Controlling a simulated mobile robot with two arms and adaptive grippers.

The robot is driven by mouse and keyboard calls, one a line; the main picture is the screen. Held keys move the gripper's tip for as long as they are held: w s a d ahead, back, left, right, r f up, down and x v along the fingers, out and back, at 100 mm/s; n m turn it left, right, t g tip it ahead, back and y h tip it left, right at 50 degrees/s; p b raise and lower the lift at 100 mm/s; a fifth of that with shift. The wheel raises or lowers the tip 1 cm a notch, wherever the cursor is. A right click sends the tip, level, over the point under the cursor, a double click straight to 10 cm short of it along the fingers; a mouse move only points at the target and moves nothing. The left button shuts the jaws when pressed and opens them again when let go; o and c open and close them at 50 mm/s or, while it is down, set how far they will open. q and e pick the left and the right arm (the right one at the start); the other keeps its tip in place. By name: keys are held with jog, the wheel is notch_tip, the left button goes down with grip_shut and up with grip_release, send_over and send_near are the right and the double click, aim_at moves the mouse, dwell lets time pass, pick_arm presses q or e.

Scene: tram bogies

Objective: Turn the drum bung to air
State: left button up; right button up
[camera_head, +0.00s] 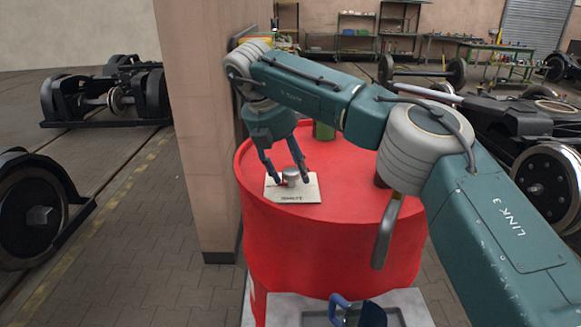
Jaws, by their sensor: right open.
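A large red drum (262,228) stands in the middle, its flat top facing up. On its top lies a pale plate (308,192) with dark lettering too small to read surely. A short round silver-grey bung (291,174) sits at this plate, with a bit of red at its left side. My right gripper (292,181) points down over the plate, open, with one finger on each side of the bung. Whether the fingers touch it cannot be told. My left gripper does not show.
A green container (323,131) stands behind my right arm, partly hidden. A beige pillar (200,130) rises close beside the drum on the left. A blue jug-like thing (371,314) is at the drum's front foot. Bogies (108,98) stand left and right.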

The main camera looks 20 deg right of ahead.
jog(key=v, duration=1.2)
